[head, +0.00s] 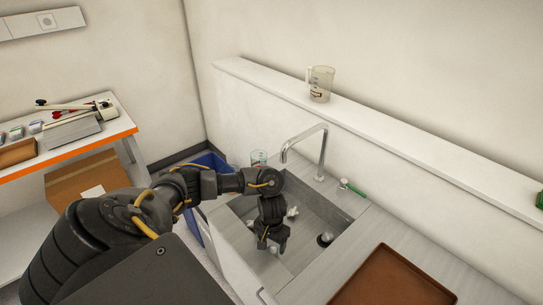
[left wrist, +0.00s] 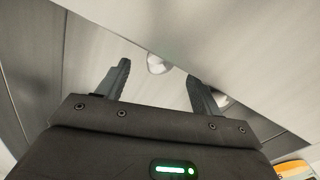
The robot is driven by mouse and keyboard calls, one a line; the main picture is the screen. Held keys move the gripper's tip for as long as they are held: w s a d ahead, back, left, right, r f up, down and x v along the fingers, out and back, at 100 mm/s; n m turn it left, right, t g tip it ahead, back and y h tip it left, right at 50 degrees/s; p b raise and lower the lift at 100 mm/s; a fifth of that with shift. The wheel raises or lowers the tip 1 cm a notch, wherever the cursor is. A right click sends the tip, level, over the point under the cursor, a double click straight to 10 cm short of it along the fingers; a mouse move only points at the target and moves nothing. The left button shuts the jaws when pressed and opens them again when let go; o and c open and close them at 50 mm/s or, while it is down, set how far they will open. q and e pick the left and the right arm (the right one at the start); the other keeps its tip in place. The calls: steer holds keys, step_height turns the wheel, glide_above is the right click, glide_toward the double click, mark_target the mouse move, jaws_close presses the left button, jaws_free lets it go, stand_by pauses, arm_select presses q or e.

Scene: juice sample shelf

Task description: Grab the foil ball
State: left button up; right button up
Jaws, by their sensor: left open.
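My left gripper (head: 272,244) reaches down into the grey sink basin (head: 345,222). In the left wrist view its two fingers (left wrist: 157,88) are open and spread, with nothing held. A crumpled, pale silvery foil ball (left wrist: 157,64) shows beyond the fingertips, between them and apart from both. A second pale lump (left wrist: 224,100) is partly hidden behind the right finger. In the head view, small pale lumps lie around the gripper: one at right (head: 292,212), one at left (head: 250,224) and one below (head: 272,250). My right gripper is not in view.
A curved faucet (head: 307,143) rises behind the basin, with a green-handled item (head: 352,188) beside it. A glass (head: 258,158) stands near the back left corner. A brown tray (head: 430,291) lies on the counter at right. A jug (head: 320,83) stands on the ledge.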

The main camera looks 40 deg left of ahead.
mark_target(271, 249)
arm_select(q)
step_height(271, 249, down, 5)
steer(key=shift+a+r, duration=0.1)
steer(key=c, duration=1.1)
steer(key=shift+o, duration=0.2)
steer(key=shift+r, duration=0.15)
steer(key=shift+r, duration=0.6)
step_height(271, 249, up, 17)
steer(key=p, duration=0.5)
steer(key=shift+f+p, duration=0.2)
steer(key=shift+p, duration=0.1)
